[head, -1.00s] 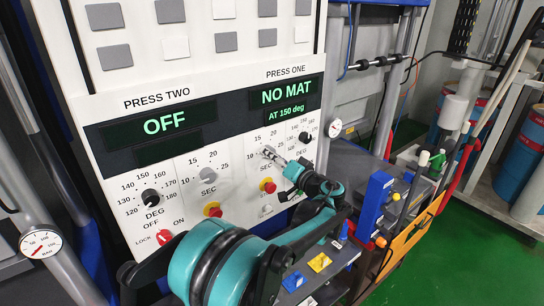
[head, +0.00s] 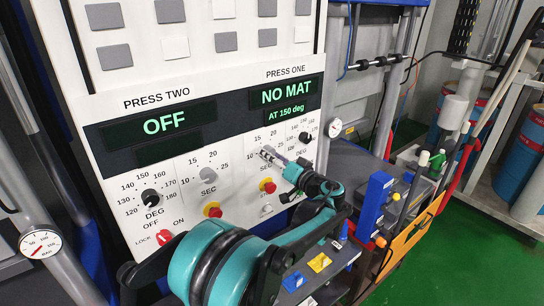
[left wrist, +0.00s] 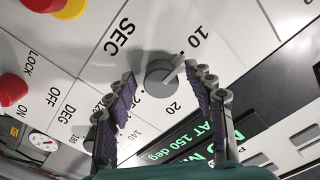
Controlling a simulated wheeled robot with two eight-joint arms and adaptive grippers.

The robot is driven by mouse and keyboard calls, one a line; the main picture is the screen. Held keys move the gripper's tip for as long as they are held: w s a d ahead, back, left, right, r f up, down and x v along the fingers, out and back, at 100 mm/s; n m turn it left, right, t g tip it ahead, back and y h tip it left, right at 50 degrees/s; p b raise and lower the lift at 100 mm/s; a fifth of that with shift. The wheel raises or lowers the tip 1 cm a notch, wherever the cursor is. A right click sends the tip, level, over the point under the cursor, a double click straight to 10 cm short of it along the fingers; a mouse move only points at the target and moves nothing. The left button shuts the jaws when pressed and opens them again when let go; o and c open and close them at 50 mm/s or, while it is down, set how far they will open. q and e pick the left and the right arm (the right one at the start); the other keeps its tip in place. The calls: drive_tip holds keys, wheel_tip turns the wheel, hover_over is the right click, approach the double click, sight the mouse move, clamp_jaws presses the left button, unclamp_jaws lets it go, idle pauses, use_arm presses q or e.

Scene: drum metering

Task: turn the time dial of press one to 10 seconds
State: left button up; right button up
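The time dial (left wrist: 160,73) of press one is a grey round knob with a pale pointer line. In the left wrist view, its pointer aims between the 10 mark and the part of the scale hidden behind a finger. My left gripper (head: 268,155) is at this dial, with its two fingers apart on either side of the knob. I cannot tell whether either finger touches it. The press one display (head: 287,95) reads NO MAT, AT 150 deg. My right gripper is out of view.
Press one's temperature dial (head: 305,137) is just right of my gripper. A red button (head: 267,185) sits below the fingers. Press two's time dial (head: 208,190) is to the left. A cart with blue blocks (head: 378,195) and tools stands at right.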

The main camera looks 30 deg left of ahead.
use_arm(q)
drive_tip(key=v, duration=1.2)
drive_tip(key=shift+s, duration=0.1)
